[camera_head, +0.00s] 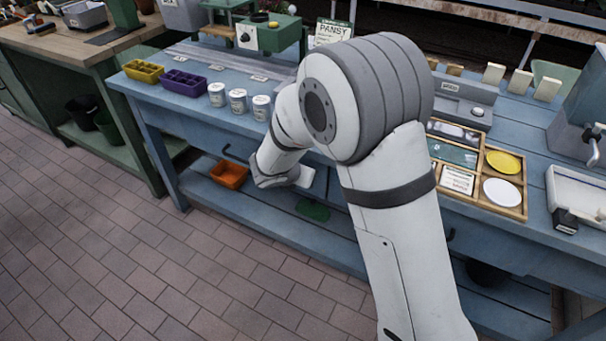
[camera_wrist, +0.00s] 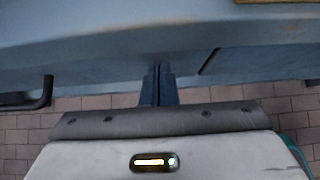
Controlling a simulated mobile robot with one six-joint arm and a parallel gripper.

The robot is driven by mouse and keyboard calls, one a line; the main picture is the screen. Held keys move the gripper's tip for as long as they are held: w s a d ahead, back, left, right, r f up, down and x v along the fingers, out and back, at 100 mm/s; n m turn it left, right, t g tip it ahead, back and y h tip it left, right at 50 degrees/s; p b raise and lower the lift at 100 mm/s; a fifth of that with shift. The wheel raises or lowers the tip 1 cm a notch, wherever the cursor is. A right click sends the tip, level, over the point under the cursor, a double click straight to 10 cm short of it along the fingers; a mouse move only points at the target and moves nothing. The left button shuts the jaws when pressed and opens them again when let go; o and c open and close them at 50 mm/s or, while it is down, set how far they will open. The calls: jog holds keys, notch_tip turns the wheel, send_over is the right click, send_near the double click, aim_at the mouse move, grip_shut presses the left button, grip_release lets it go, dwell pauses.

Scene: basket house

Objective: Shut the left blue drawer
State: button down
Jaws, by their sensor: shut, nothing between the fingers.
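The blue workbench (camera_head: 160,115) has a drawer band under its top. A dark bar handle (camera_head: 232,156) on the left drawer shows left of my wrist in the head view. In the wrist view, a dark handle (camera_wrist: 42,95) hangs at the left of the blue front (camera_wrist: 100,72). My gripper (camera_wrist: 157,70) is shut and empty, its fingertips at or very close to that blue front; contact cannot be told. In the head view my arm hides the fingers and part of the drawer front. How far the drawer stands open is unclear.
An orange bin (camera_head: 229,174) sits on the lower shelf, left of my wrist. Above are white pots (camera_head: 238,101), a purple tray (camera_head: 184,83) and a yellow tray (camera_head: 143,71). A wooden divided tray (camera_head: 475,170) lies right of my arm. The brick floor (camera_head: 150,260) in front is clear.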

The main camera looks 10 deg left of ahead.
jog(key=s+a+f+p+v, duration=0.1)
jog(key=s+f+p+v, duration=0.1)
jog(key=v, duration=1.1)
jog(key=s+d+r+m+g+h+p, duration=0.15)
jog(key=d+r+m+p, duration=0.25)
jog(key=d+r+m, duration=0.45)
jog(key=s+d+r+m+g+p, duration=0.3)
jog(key=d+r+m, duration=0.25)
jog(key=d, duration=0.65)
jog(key=s+d+r+m+y+p, duration=0.2)
jog(key=s+m, duration=0.4)
jog(key=m, duration=0.3)
jog(key=s+d+r+m+g+y+p, duration=0.1)
jog(key=s+d+r+m+y+p, duration=0.1)
jog(key=s+d+r+m+p, duration=0.3)
notch_tip(320, 180, up, 2)
jog(key=s+m, duration=0.1)
jog(key=m, duration=0.2)
jog(key=shift+d+m, duration=0.4)
jog(key=shift+r+y, duration=0.1)
jog(key=shift+y, duration=0.15)
